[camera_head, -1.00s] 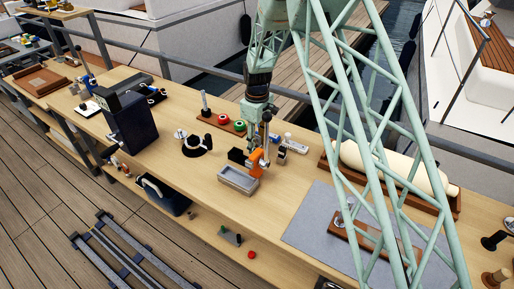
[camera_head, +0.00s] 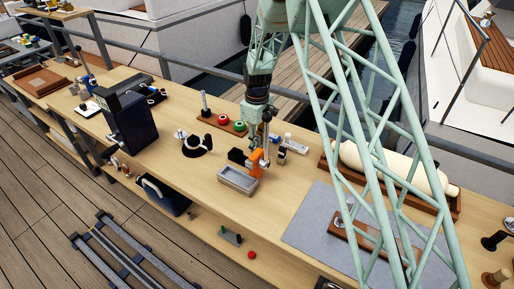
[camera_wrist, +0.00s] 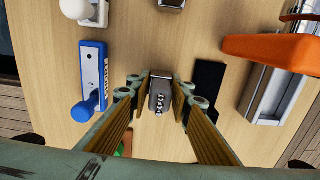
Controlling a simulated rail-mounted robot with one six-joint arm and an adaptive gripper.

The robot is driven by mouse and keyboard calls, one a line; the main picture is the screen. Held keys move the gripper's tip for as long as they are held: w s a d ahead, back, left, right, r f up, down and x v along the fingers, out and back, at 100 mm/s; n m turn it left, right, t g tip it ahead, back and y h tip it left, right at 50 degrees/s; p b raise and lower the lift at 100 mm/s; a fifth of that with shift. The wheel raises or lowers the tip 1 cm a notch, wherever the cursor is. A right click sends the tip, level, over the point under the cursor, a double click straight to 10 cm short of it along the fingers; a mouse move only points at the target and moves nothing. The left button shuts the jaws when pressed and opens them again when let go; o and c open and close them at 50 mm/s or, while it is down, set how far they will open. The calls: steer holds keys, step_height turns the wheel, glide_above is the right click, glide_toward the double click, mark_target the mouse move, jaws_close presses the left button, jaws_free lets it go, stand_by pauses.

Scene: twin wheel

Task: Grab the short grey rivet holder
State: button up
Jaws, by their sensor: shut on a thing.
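In the wrist view, a short grey rivet holder (camera_wrist: 160,94) stands between my gripper's fingertips, with small rivet-like ends showing on its near side. My gripper (camera_wrist: 158,103) is shut on it, one finger on each side. In the head view, my gripper reaches down to the bench behind an orange tool (camera_head: 255,164), and its fingertips and the held holder are hidden or too small to make out. I cannot tell whether the holder is lifted off the bench.
A blue tool (camera_wrist: 93,82) lies left of the fingers in the wrist view. A black flat piece (camera_wrist: 206,90) lies close on the right. Another small metal block (camera_wrist: 172,4) stands at the top edge. A grey tray (camera_head: 238,180) sits in front of the orange tool.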

steer(key=shift+r, duration=0.1)
steer(key=shift+c, duration=0.5)
steer(key=shift+r, duration=4.95)
